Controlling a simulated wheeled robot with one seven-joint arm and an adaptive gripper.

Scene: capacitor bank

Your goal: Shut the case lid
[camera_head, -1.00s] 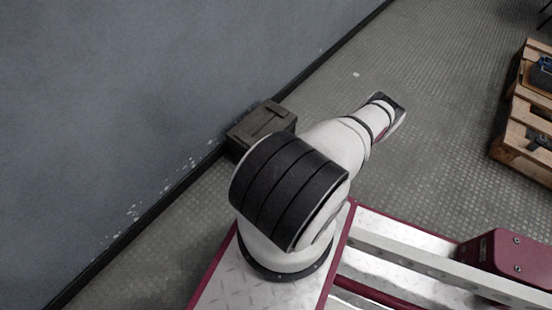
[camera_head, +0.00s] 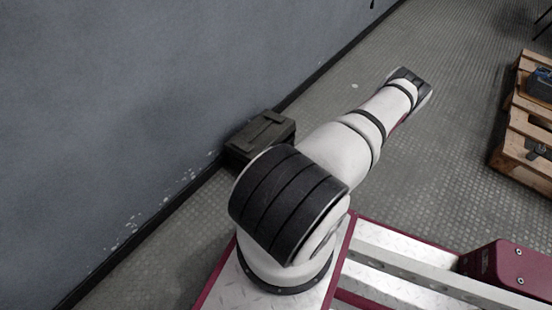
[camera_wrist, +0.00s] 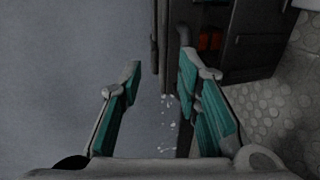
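The case (camera_head: 262,132) is a dark grey-green box on the floor against the wall, left of my arm. In the head view its top shows as a ribbed panel, and my arm covers its near lower part. In the wrist view the case (camera_wrist: 252,42) is at upper right, with red items (camera_wrist: 210,40) visible inside it. A thin dark upright panel (camera_wrist: 184,22), seen edge-on by the wall, looks like the raised lid. My gripper (camera_wrist: 160,65) is open and empty, its teal-padded fingers apart near the wall and below that panel in the picture. The head view does not show the gripper.
The grey wall (camera_head: 150,90) runs along the left, with a dark skirting at its foot. A wooden pallet (camera_head: 520,150) with items on it stands at far right. The patterned floor (camera_head: 430,160) between the case and the pallet is clear.

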